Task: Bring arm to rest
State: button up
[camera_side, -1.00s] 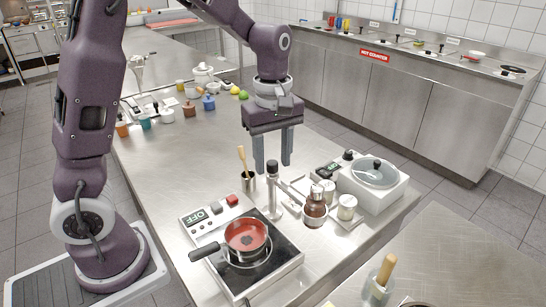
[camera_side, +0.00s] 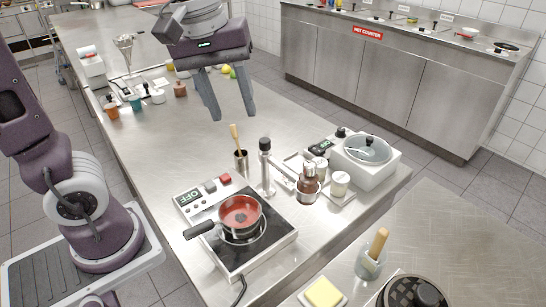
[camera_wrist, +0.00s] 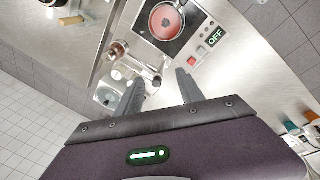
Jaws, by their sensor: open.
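My gripper (camera_side: 232,106) is open and empty. It hangs in the air over the steel table (camera_side: 185,135), above and behind the utensil pot with the wooden handle (camera_side: 241,160). In the wrist view its two fingers (camera_wrist: 160,90) stand wide apart with nothing between them. The purple arm comes in from the top of the side view, and part of it is out of the picture.
A red pan (camera_side: 240,212) sits on the hot plate (camera_side: 232,262), whose display reads OFF. A pepper mill (camera_side: 265,165), jars (camera_side: 308,186) and a white lidded appliance (camera_side: 365,163) stand to the right. Cups (camera_side: 135,103) stand at the left back.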

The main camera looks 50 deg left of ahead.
jog(key=s+d+f+m+t, duration=0.1)
jog(key=s+f+m+t, duration=0.1)
jog(key=s+m, duration=0.7)
jog(key=shift+s+d+t+y, duration=0.3)
jog(key=shift+s+t, duration=0.3)
jog(key=shift+s, duration=0.6)
